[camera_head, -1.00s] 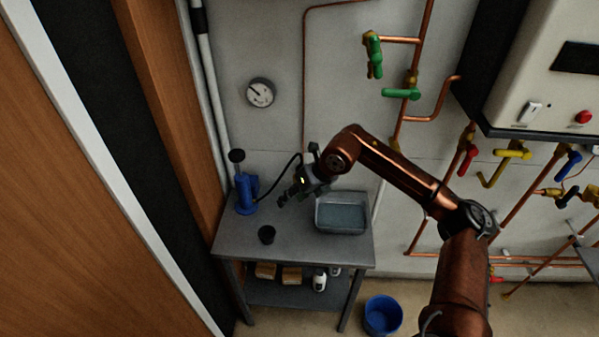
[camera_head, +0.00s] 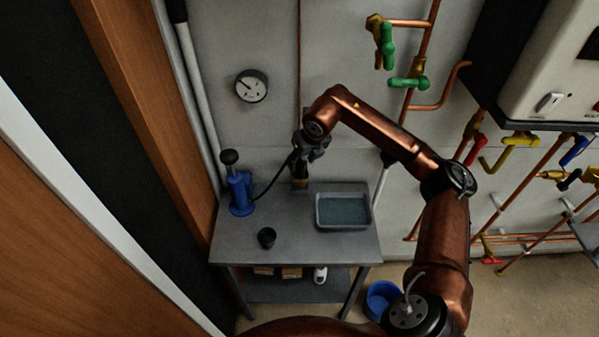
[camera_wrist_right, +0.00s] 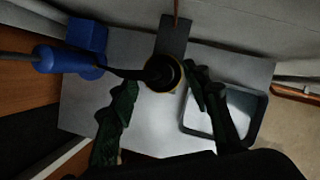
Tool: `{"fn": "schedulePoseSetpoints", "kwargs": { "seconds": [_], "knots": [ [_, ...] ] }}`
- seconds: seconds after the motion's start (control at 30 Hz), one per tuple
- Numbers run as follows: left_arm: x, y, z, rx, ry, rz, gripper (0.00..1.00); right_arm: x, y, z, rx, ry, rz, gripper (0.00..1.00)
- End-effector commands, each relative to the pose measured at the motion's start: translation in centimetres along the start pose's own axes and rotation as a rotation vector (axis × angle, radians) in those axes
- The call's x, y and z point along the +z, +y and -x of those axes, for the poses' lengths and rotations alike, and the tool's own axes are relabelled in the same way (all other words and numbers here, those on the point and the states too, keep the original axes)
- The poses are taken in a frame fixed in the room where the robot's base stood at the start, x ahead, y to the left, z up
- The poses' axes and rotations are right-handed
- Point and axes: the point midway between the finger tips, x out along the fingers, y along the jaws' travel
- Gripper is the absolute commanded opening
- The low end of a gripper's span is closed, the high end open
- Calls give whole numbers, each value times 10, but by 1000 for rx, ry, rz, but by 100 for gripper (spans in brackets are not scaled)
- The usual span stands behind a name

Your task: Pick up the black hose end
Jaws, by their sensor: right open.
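The black hose end (camera_wrist_right: 160,72) is round with a yellow ring, seen end-on in the right wrist view. In the head view its black and yellow body (camera_head: 300,180) stands upright at the back of the bench, its top hidden by my gripper. A black hose (camera_head: 268,188) runs to it from the blue hand pump (camera_head: 240,192). My right gripper (camera_head: 312,150) points down above the hose end. In the wrist view its open fingers lie on either side of the hose end; I cannot tell whether they touch it. My left gripper is not in view.
A grey tray (camera_head: 343,224) of liquid stands on the bench (camera_head: 230,245), right of the hose end. A small black cup (camera_head: 267,237) stands in front. The wall with a round gauge (camera_head: 251,86) and copper pipe is close behind. A blue bucket (camera_head: 382,298) is on the floor.

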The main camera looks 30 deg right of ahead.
Motion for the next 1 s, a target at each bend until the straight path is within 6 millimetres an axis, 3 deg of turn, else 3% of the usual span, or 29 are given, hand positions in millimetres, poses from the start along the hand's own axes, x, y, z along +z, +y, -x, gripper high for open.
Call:
{"fn": "schedulePoseSetpoints", "kwargs": {
  "seconds": [0.2, 0.4, 0.8, 1.0],
  "knots": [
    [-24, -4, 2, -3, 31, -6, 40, 0, 1, -30, 2, 1, 1, 44],
    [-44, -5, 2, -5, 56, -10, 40, 1, 1, -31, 1, 0, 3, 44],
    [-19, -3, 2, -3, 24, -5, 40, 1, 1, -31, 2, 0, 3, 18],
    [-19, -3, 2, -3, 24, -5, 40, 1, 1, -31, 2, 0, 3, 4]
  ]
}}
